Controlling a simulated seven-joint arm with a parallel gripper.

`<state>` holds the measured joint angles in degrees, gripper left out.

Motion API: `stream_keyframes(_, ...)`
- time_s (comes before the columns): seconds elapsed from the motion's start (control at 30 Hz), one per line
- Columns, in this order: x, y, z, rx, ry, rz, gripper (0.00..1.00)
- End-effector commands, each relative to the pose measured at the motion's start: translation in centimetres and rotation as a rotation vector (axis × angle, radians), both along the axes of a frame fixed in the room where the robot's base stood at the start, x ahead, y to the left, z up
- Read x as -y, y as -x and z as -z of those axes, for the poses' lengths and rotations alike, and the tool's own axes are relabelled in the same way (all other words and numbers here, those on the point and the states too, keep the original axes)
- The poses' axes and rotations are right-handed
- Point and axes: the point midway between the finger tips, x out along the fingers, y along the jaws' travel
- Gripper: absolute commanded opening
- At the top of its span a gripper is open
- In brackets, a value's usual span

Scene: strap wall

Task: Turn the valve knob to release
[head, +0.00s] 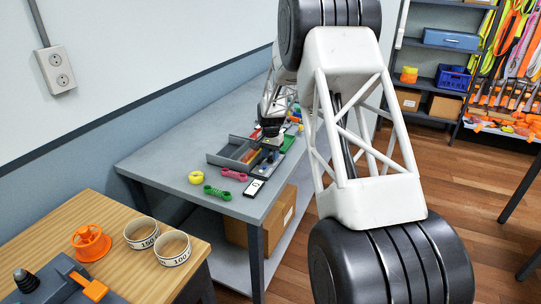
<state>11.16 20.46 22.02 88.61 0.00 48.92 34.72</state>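I cannot make out for certain which thing is the valve knob. A round orange wheel-like piece (90,243) sits on the wooden table at the lower left and may be it. My gripper (267,160) is small and dark in the head view, far from that piece. It points down over the grey table, at the right side of a grey tray. Its fingers are too small and dark to show whether they are open or shut, or whether they touch anything.
The grey table (160,163) also bears a grey tray (222,158), a yellow ring (196,177), a green piece (217,192), a pink piece (234,174) and a numbered plate (254,187). Two marked cups (173,248) and a dark device with an orange lever (90,286) share the wooden table (75,212).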

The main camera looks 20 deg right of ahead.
Motion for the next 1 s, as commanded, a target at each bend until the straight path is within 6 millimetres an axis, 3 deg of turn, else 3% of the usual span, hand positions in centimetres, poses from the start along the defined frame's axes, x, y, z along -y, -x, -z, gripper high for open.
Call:
stream_keyframes(0.6,0.0,0.0,-6.6,0.002,0.001,0.0,0.37)
stream_keyframes(1.0,0.0,0.0,-7.4,0.001,0.0,0.0,0.37)
